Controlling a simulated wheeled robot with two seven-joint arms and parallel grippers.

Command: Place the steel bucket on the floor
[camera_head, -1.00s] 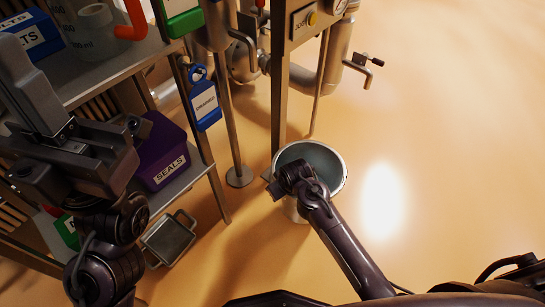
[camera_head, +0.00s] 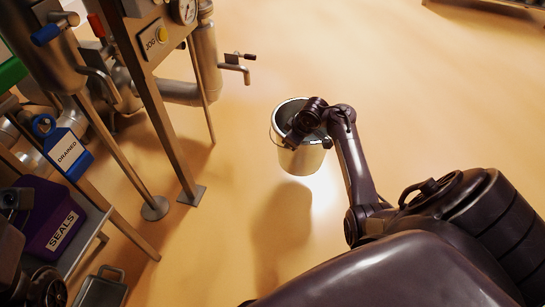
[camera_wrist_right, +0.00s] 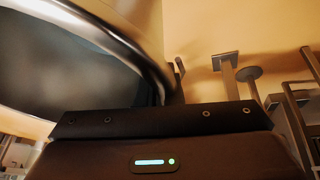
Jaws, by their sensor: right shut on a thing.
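The steel bucket (camera_head: 303,161) hangs over the open floor near the middle of the head view, its mouth up and slightly tilted. Its shadow falls on the floor apart from it, so it appears held clear of the ground. My right gripper (camera_head: 303,128) is shut on the bucket at its rim; the fingertips are partly hidden by the wrist. The right wrist view shows the bucket's curved rim and dark inside (camera_wrist_right: 75,65) close up at the left. Only a piece of my left arm shows at the left edge of the head view; its jaws are out of frame.
The hopper frame (camera_head: 165,110) with pipes and a valve handle (camera_head: 236,66) stands at upper left. A shelf holds a purple SEALS bin (camera_head: 48,222); a blue DRAINED tag (camera_head: 68,153) hangs nearby. A metal tray (camera_head: 102,289) lies at lower left. Floor (camera_head: 420,100) on the right is clear.

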